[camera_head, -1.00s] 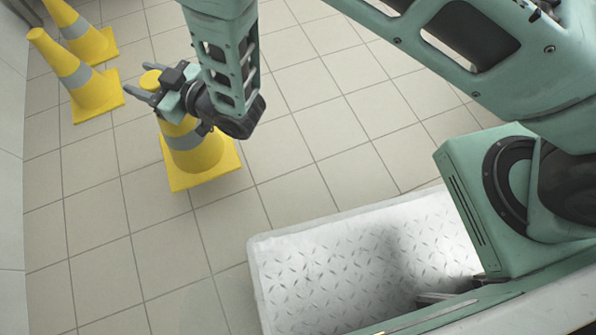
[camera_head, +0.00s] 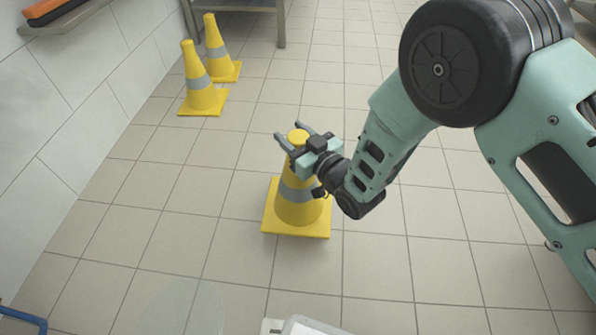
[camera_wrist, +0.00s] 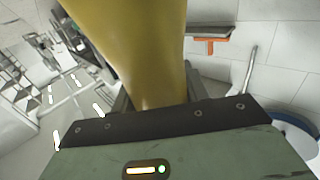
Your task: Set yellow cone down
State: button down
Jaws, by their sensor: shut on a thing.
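The yellow cone (camera_head: 299,203) with a grey band stands upright, its square base downward, near the middle of the head view. I cannot tell whether its base touches the floor. My gripper (camera_head: 296,138) comes from the right and is shut on the cone near its top, with the rounded tip showing between the fingers. In the wrist view the yellow cone (camera_wrist: 130,40) fills the upper middle. The fingertips are mostly hidden there.
Two more yellow cones, a nearer one (camera_head: 201,85) and a farther one (camera_head: 217,50), stand at the upper left near the tiled wall (camera_head: 60,110). A metal table leg (camera_head: 281,25) is at the back. The tiled floor (camera_head: 150,240) around the held cone is clear.

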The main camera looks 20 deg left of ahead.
jog(key=shift+f+b, duration=1.45)
jog(key=shift+f, duration=1.5)
jog(key=shift+f, duration=0.15)
jog(key=c, duration=0.7)
grip_release()
jog(key=p+v, duration=0.5)
jog(key=v, duration=0.7)
jog(key=shift+p, duration=0.3)
